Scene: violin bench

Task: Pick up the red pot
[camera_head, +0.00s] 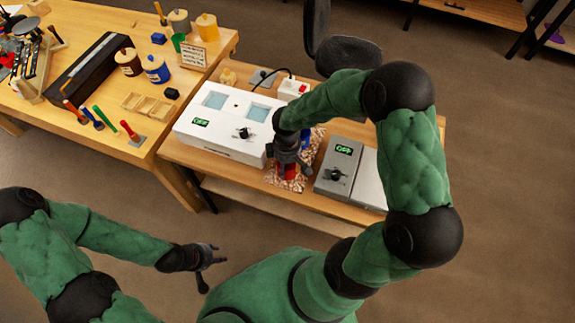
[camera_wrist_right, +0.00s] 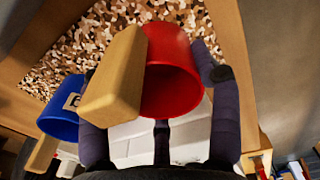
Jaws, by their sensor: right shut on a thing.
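The red pot (camera_head: 290,172) is at my right gripper (camera_head: 288,163), over or on the speckled mat (camera_head: 296,184) between the two OFF boxes; I cannot tell if it touches the mat. In the right wrist view the red pot (camera_wrist_right: 174,68), with its pale wooden handle (camera_wrist_right: 113,76), sits between the dark fingers of my right gripper (camera_wrist_right: 158,98), which is shut on it. My left gripper (camera_head: 210,264) is empty with fingers spread, low in front of the benches, away from the pot.
A blue pot (camera_wrist_right: 60,112) with a wooden handle stands close beside the red one; it partly shows in the head view (camera_head: 306,139). A white box (camera_head: 222,140) is left of the mat, a grey box (camera_head: 338,170) right. Another bench (camera_head: 140,75) holds tools and jars.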

